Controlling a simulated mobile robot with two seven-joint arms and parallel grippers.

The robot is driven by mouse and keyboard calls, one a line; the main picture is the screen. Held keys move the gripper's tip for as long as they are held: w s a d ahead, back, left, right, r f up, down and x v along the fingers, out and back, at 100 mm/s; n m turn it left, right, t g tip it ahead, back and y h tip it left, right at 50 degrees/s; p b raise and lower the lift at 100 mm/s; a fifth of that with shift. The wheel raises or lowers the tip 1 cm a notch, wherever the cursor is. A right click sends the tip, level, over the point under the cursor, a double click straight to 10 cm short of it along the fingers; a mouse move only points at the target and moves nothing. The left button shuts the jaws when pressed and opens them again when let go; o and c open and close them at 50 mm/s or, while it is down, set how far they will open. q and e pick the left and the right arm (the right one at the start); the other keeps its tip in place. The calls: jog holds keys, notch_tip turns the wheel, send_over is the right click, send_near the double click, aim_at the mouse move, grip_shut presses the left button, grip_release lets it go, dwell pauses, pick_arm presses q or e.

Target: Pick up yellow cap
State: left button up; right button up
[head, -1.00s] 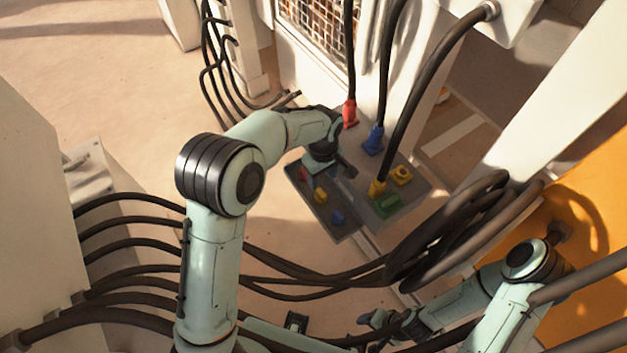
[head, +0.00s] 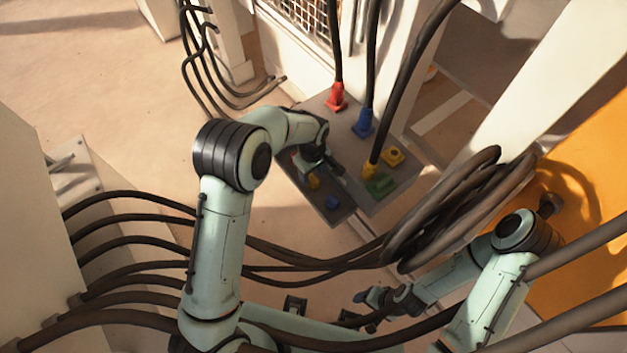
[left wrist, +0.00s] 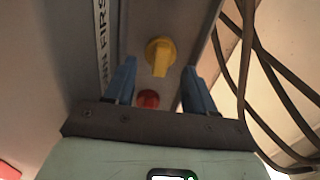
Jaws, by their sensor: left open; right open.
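In the left wrist view the yellow cap (left wrist: 160,52) shows ahead, between the lines of the two blue fingers of my left gripper (left wrist: 156,75). That gripper is open and empty; whether it touches the cap I cannot tell. A red cap (left wrist: 148,98) shows nearer the gripper base in that view. My right gripper (head: 366,308) is open and empty at the lower middle.
Beside the tray, a grey panel holds a red plug (head: 337,97), a blue plug (head: 364,122) and a yellow plug (head: 371,168) on cables. A green block (head: 380,185) and a yellow block (head: 393,156) sit there too. Coiled cables (head: 445,215) hang to the right.

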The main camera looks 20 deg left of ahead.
aim_at(313, 177)
pick_arm(q)
notch_tip(313, 177, down, 4)
jog(key=shift+r, duration=0.25)
jog(key=shift+c, duration=0.3)
jog(key=c, duration=0.8)
jog(key=shift+o, duration=0.2)
jog(key=shift+r, duration=0.1)
